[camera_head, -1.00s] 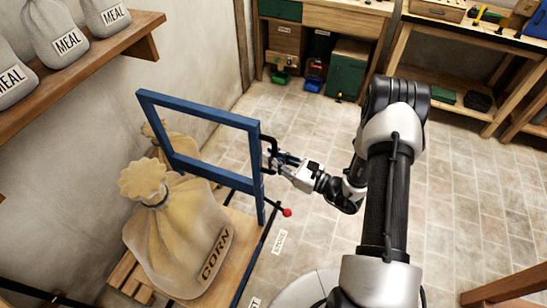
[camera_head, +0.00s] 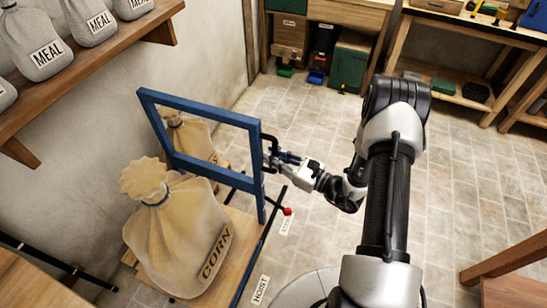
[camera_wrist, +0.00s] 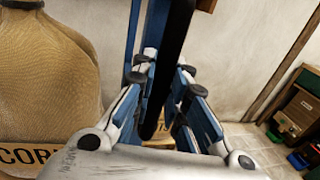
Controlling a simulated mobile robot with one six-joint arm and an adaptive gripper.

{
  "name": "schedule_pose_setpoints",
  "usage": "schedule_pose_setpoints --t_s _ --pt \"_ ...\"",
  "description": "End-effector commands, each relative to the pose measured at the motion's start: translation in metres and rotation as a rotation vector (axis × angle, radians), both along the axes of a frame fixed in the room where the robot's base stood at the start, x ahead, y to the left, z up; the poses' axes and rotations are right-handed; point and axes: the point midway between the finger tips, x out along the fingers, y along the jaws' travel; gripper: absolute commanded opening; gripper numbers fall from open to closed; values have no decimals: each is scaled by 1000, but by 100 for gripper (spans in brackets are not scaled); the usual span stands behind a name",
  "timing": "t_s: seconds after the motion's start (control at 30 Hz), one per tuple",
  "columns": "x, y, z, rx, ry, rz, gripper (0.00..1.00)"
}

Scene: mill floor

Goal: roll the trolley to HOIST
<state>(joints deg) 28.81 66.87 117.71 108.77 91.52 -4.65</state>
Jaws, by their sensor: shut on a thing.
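The trolley has a blue upright frame (camera_head: 205,112) and a wooden deck (camera_head: 243,228). A tied sack marked CORN (camera_head: 178,235) stands on the deck; it also shows in the wrist view (camera_wrist: 45,75). My gripper (camera_head: 272,158) is shut on the black handle (camera_head: 268,142) at the right side of the frame. In the wrist view, my gripper (camera_wrist: 165,100) has its fingers either side of the dark handle bar (camera_wrist: 168,70). A floor label HOIST (camera_head: 261,290) lies just right of the trolley, near the bottom of the head view.
A second sack (camera_head: 195,135) stands behind the trolley frame. A red-knobbed lever (camera_head: 287,211) is beside the deck, near another small floor label (camera_head: 286,224). A wall shelf (camera_head: 130,50) holds MEAL sacks. Wooden furniture (camera_head: 35,285) is at lower left.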

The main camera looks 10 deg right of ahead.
Motion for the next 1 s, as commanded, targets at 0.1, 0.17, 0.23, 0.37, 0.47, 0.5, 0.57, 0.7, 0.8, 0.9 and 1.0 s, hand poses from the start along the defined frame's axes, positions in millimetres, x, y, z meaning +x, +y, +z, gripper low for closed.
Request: schedule_pose_setpoints --t_s 0.1,0.17,0.23,0.37,0.47,0.5,0.57,0.7,0.8,0.9,1.0 --pt "-4 3 -3 3 9 10 0" --pt "-4 4 -3 3 11 11 0" --pt "-5 4 -3 3 11 11 15" --pt "-5 4 -3 4 10 12 23" --pt "-4 4 -2 3 8 11 30" --pt "-4 4 -2 3 8 10 33" --pt "-3 3 -2 3 7 9 34" --pt "-3 3 -1 3 6 8 34" --pt "-3 2 -1 2 5 8 34" --pt "-5 -1 -1 2 5 6 34" --pt "-14 -10 -1 3 6 3 34"
